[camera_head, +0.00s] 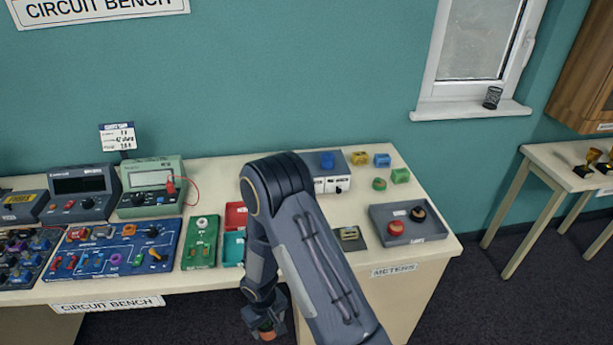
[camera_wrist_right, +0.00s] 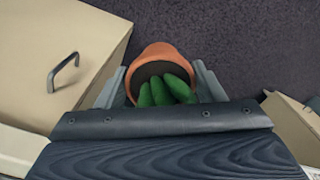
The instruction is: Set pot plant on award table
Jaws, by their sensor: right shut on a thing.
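The pot plant (camera_wrist_right: 160,55) is an orange-brown pot with dark soil and several thick green leaves. In the right wrist view it sits between the two fingers of my right gripper (camera_wrist_right: 160,88), which is shut on it. In the head view, my right gripper (camera_head: 265,318) hangs low in front of the bench, with a small part of the orange pot (camera_head: 267,335) showing under it. A pale table (camera_head: 537,158) with gold trophies (camera_head: 592,157), which looks like the award table, stands at the far right, well apart from the gripper. My left gripper is out of view.
The circuit bench (camera_head: 400,165) carries meters, coloured component boards and a grey tray (camera_head: 385,232). A drawer cabinet (camera_wrist_right: 60,50) is beside the pot in the wrist view. A window sill (camera_head: 460,110) holds a dark mesh cup (camera_head: 492,97). Dark floor lies between bench and trophy table.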

